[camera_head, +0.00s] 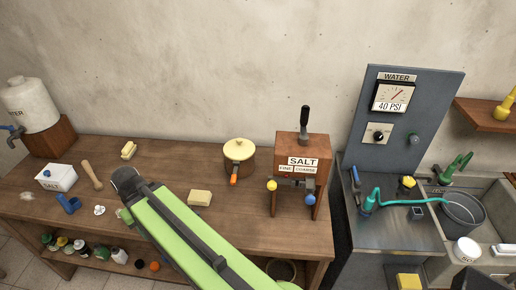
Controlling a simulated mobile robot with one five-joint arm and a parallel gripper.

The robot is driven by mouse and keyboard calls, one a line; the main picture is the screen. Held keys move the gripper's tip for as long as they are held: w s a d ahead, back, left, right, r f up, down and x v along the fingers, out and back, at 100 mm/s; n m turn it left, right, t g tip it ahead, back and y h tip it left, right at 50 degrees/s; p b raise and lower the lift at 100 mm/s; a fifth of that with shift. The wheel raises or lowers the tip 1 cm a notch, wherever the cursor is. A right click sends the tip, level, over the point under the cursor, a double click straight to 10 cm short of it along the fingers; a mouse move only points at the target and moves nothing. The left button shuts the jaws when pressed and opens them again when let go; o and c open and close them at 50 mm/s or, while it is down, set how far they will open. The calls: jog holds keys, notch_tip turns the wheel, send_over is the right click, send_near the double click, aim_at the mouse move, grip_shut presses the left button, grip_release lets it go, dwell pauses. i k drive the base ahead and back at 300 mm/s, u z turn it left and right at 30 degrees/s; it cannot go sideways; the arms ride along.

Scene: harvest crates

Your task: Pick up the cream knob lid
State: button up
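The cream lid (240,148) with a small yellowish knob on top sits on a brown pot (247,168) on the wooden table. The pot's orange-tipped handle points toward the front. My green arm reaches from the bottom edge up and left over the table, and ends in a dark rounded joint left of the pot. No gripper fingers can be made out; they are hidden behind the arm or outside the view. The arm is apart from the lid in the picture.
A wooden salt stand (303,150) with a dark lever is right of the pot. Butter-like blocks lie on the wooden table (180,158), one (200,197) in front of the pot. A white salt box (56,178) and a wooden pestle (91,175) are at left.

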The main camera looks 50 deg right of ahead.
aim_at(240, 149)
jog(key=z, duration=0.05)
jog(key=i, duration=1)
jog(key=u, duration=0.05)
